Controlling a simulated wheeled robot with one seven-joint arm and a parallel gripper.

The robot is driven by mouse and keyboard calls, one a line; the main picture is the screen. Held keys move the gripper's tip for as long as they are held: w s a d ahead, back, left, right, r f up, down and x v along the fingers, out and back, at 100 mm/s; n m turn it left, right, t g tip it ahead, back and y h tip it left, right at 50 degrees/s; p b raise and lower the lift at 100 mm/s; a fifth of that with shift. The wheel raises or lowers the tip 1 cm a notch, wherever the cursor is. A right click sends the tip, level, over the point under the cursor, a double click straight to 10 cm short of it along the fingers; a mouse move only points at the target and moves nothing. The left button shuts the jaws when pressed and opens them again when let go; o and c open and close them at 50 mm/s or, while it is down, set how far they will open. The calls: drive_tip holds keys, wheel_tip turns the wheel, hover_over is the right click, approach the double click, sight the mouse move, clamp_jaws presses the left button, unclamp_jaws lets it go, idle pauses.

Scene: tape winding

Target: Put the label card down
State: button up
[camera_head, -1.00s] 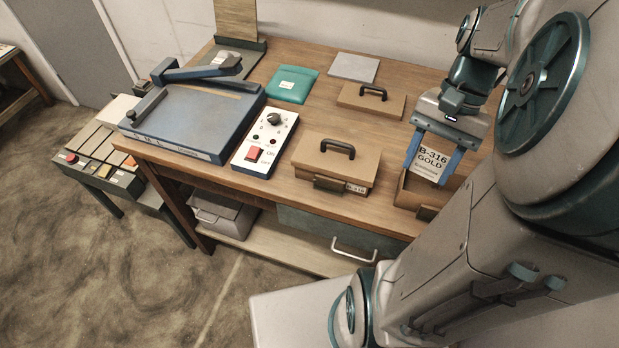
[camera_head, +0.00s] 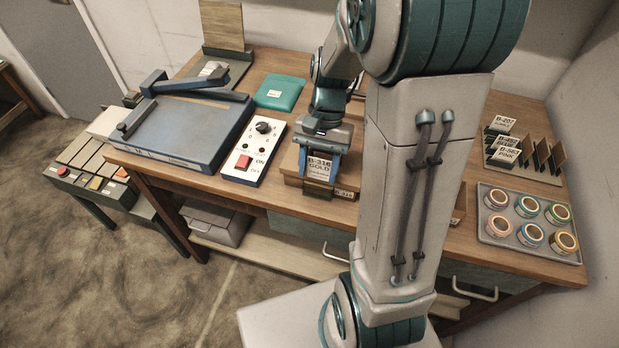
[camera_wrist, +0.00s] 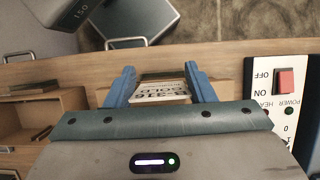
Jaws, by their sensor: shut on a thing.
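The label card (camera_head: 318,170) is white with dark print reading B-316 GOLD. My gripper (camera_head: 320,172) is shut on it, with a blue finger at each side. In the head view the card is over the front part of the brown lidded box (camera_head: 291,166), whose small label (camera_head: 344,194) shows at the lower right. I cannot tell whether the card touches the box. In the wrist view the card (camera_wrist: 160,92) is between the fingers, seen upside down and foreshortened.
A white switch panel (camera_head: 252,150) with a red switch stands left of the box. An open wooden box (camera_wrist: 62,115) shows in the wrist view. At the right are a tray of tape rolls (camera_head: 486,226) and a rack of cards (camera_head: 540,172). My arm hides the table's middle.

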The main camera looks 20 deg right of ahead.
sight(318, 170)
wheel_tip(318, 170, down, 4)
drive_tip(key=shift+r, duration=0.15)
drive_tip(key=shift+c, duration=0.4)
drive_tip(key=shift+a+f, duration=0.1)
drive_tip(key=shift+f, duration=0.25)
drive_tip(key=c, duration=0.3)
drive_tip(key=o, duration=1.2)
drive_tip(key=shift+o, duration=0.9)
drive_tip(key=shift+w, duration=0.1)
drive_tip(key=shift+r, duration=0.15)
